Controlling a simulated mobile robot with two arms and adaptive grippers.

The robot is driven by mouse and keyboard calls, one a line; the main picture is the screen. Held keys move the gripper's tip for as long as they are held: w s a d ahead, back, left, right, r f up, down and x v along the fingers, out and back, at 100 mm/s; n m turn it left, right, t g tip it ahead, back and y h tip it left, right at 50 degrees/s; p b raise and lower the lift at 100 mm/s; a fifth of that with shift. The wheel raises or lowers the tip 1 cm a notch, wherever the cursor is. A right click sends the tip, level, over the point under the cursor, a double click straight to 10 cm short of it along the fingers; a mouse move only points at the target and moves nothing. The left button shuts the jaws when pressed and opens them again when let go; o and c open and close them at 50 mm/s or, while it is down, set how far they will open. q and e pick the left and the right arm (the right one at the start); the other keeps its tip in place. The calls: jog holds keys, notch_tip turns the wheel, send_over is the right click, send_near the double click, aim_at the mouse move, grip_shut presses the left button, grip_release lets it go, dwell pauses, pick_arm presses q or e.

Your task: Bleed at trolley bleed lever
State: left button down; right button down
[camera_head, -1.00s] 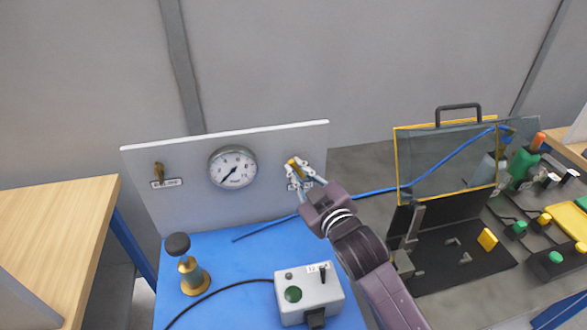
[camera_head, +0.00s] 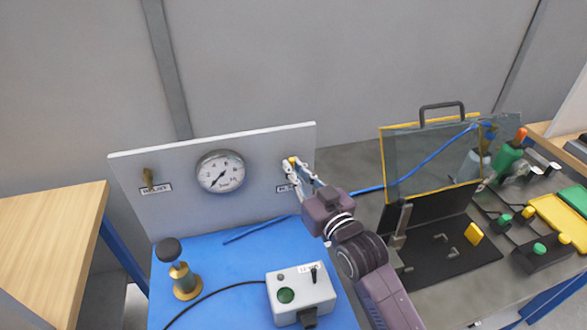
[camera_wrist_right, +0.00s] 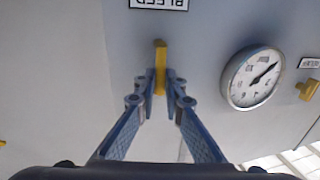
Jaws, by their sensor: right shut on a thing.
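The yellow bleed lever (camera_wrist_right: 160,55) is on the upright grey panel (camera_head: 265,150), close to the BLEED label (camera_wrist_right: 158,4), which appears upside down in the right wrist view. My right gripper (camera_wrist_right: 160,82) is shut on the lever, with a fingertip on each side of it. In the head view my right gripper (camera_head: 293,168) covers most of the lever and part of its label (camera_head: 286,188). The round gauge (camera_head: 221,172) on the same panel has its needle pointing to the lower left. My left gripper is not in view.
A brass lever (camera_head: 148,176) with its own label is at the panel's left. A brass post with a dark knob (camera_head: 169,250) and a grey control box (camera_head: 301,294) stand on the blue surface (camera_head: 225,270). A clear yellow-edged guard (camera_head: 425,160) stands at right.

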jog(key=shift+f, duration=0.1)
jog(key=c, duration=2)
grip_release()
jog(key=v, duration=1.2)
jog(key=shift+d, duration=0.1)
